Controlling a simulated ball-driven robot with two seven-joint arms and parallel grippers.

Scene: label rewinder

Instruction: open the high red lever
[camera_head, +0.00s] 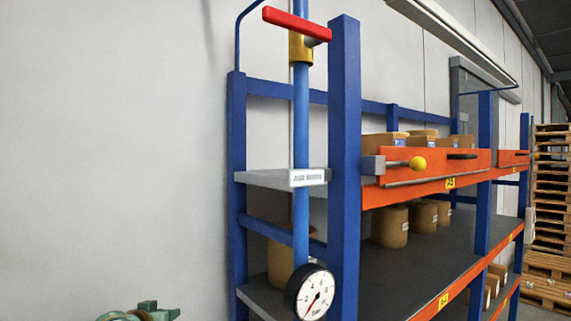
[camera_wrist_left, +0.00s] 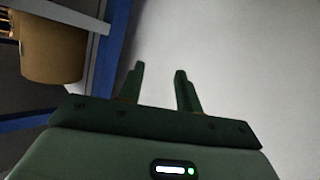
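The red lever (camera_head: 296,24) sits high on a brass-coloured valve body (camera_head: 300,48), at the top of a vertical blue pipe (camera_head: 301,120). It lies roughly level, across the pipe, left of the blue rack post. My left gripper (camera_wrist_left: 158,70) shows in the left wrist view with its two fingers apart and nothing between them. In the head view a green part of my left arm (camera_head: 140,313) shows at the bottom edge, far below the lever. The lever is not in the left wrist view. My right gripper is in neither view.
A blue and orange rack (camera_head: 345,160) holds boxes and brown rolls (camera_head: 390,226). A round gauge (camera_head: 310,292) is low on the pipe. A yellow knob (camera_head: 417,165) sticks out from the orange beam. Space before the pale wall (camera_head: 110,150) is clear. Pallets (camera_head: 550,200) stand far right.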

